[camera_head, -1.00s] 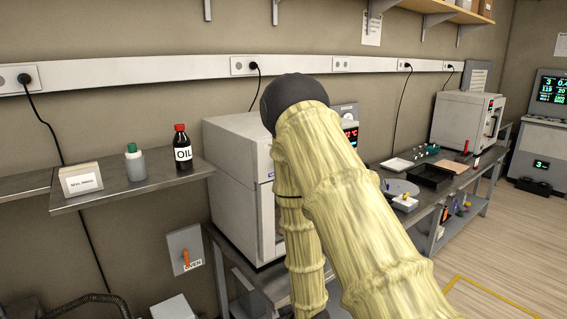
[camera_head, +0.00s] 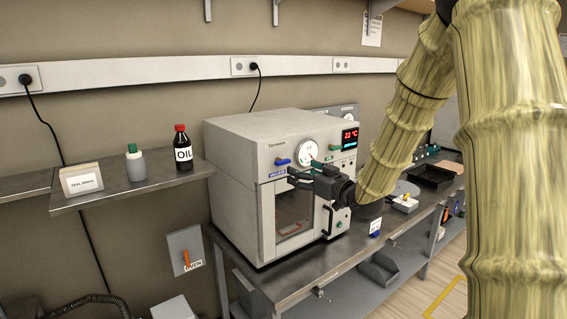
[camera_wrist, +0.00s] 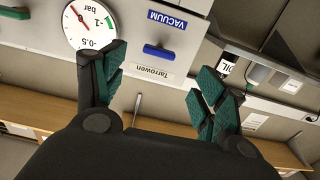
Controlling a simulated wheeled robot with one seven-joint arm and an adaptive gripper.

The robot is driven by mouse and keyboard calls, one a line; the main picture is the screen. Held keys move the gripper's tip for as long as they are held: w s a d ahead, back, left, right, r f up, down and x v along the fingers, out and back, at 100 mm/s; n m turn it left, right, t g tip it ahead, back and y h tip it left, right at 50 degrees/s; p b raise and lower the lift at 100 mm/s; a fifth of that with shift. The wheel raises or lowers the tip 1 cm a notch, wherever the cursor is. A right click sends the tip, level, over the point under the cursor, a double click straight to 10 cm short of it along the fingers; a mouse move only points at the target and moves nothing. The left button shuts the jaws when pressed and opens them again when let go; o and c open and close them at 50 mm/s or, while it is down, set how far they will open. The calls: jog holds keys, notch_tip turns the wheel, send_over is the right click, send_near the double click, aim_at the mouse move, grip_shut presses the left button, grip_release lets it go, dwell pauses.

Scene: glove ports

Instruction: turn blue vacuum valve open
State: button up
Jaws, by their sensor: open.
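The blue vacuum valve handle (camera_head: 282,162) is on the upper front of the white vacuum oven (camera_head: 238,150), above the blue VACUUM label (camera_head: 276,175). In the wrist view, which is turned over, the blue handle (camera_wrist: 159,52) lies crosswise beyond the gap between my fingers, with the VACUUM label (camera_wrist: 167,19) beside it. My gripper (camera_head: 300,175) is in front of the oven's upper front, right of and slightly below the valve. Its green-padded fingers (camera_wrist: 160,82) are wide open and empty. No contact with the handle shows.
A round gauge (camera_head: 307,153) and a green handle (camera_head: 335,147) sit right of the valve. The oven door handle (camera_head: 328,222) stands out below my gripper. An oil bottle (camera_head: 182,148) stands on the shelf (camera_head: 130,189) at left.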

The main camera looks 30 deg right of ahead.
aim_at(285, 162)
jog(key=w+p, duration=0.1)
jog(key=w, duration=0.2)
jog(key=w+p, duration=0.1)
jog(key=w, duration=0.3)
jog(key=w+p, duration=0.1)
jog(key=w, duration=0.2)
jog(key=shift+w+a+r+p, duration=0.2)
jog(key=shift+w+a+p, duration=0.15)
jog(key=shift+w+p, duration=0.05)
jog(key=c, duration=1)
